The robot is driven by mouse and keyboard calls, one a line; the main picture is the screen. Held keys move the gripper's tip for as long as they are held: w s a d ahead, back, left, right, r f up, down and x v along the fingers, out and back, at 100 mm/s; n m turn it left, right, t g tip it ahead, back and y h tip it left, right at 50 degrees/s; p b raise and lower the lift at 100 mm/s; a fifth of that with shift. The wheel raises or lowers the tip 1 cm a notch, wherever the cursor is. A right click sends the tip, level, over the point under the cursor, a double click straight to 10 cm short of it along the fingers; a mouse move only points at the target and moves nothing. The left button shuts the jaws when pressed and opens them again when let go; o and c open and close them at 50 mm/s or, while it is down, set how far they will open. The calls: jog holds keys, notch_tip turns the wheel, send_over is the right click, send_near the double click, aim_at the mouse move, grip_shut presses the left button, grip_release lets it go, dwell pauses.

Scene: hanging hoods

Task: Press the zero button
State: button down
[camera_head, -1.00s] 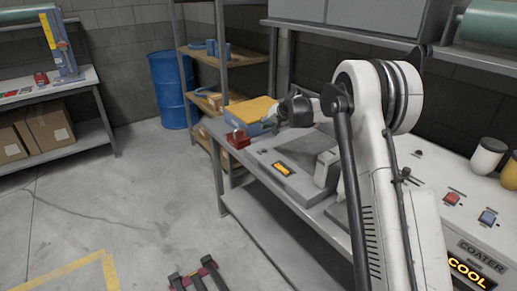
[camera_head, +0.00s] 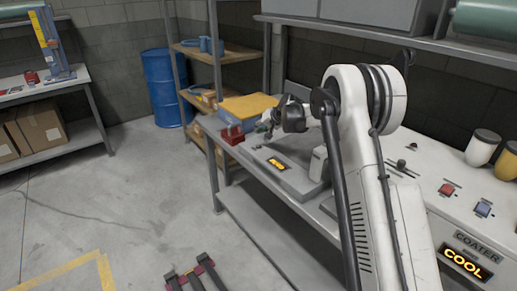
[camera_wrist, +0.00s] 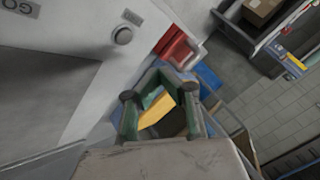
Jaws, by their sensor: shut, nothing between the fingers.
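A grey device with a lit amber display (camera_head: 277,164) sits on the bench in the head view. A small round grey button (camera_wrist: 122,35) shows on a pale panel in the wrist view; I can read no label for it. Another label (camera_wrist: 20,8), seemingly "GO", is at the upper left. I cannot tell from these frames which button is zero. My gripper (camera_wrist: 160,72) is shut and empty, below and right of the round button in the wrist view and apart from it in the picture. In the head view, my gripper (camera_head: 263,127) is above the device's far left end.
A red object (camera_head: 232,135) stands by the device's left end; it also shows in the wrist view (camera_wrist: 178,46). Behind it is a blue bin with a yellow top (camera_head: 248,106). The coater panel (camera_head: 465,248) is at right. Open floor lies left.

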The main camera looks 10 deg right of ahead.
aim_at(259, 146)
jog(key=shift+f+b, duration=1.15)
jog(key=shift+f, duration=1.3)
jog(key=shift+f, duration=0.1)
jog(key=shift+f+b, duration=0.35)
jog(key=shift+b, duration=0.1)
jog(key=shift+f+b, duration=0.35)
dwell(0.3)
jog(key=shift+r, duration=0.8)
jog(key=shift+r, duration=0.1)
jog(key=shift+r+p, duration=1.1)
jog(key=shift+r, duration=1.3)
